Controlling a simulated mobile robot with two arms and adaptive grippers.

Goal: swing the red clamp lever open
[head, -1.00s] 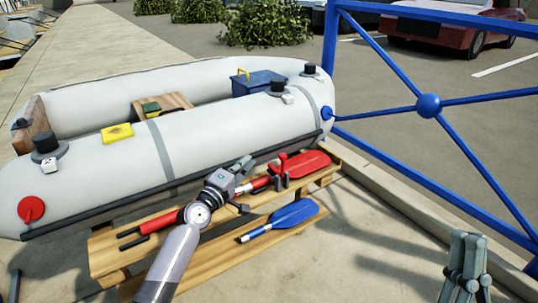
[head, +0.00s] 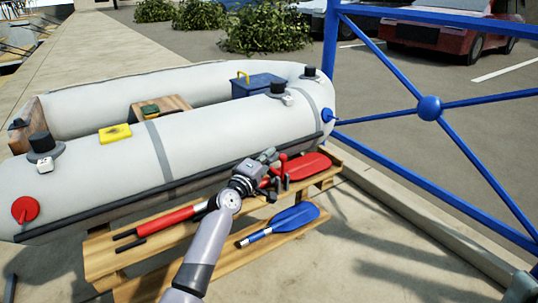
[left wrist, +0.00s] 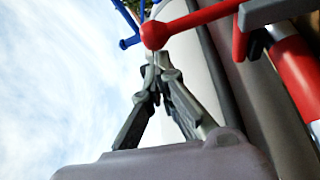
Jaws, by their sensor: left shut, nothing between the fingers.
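The red clamp lever (head: 282,164) stands up beside the red paddle (head: 304,165) on the wooden rack, with a dark clamp at its foot. In the left wrist view its round red knob (left wrist: 155,34) and arm (left wrist: 205,16) show right in front of my fingertips. My left gripper (head: 268,155) is just left of the lever, its fingers together and empty. Its fingertips show in the left wrist view (left wrist: 155,64); whether they touch the knob I cannot tell. A small part of my right gripper (head: 522,288) shows at the lower right corner.
The grey inflatable boat (head: 200,135) lies close behind the rack (head: 125,263). A blue paddle (head: 285,220) lies on the rack's lower front board. A blue railing (head: 430,108) stands to the right.

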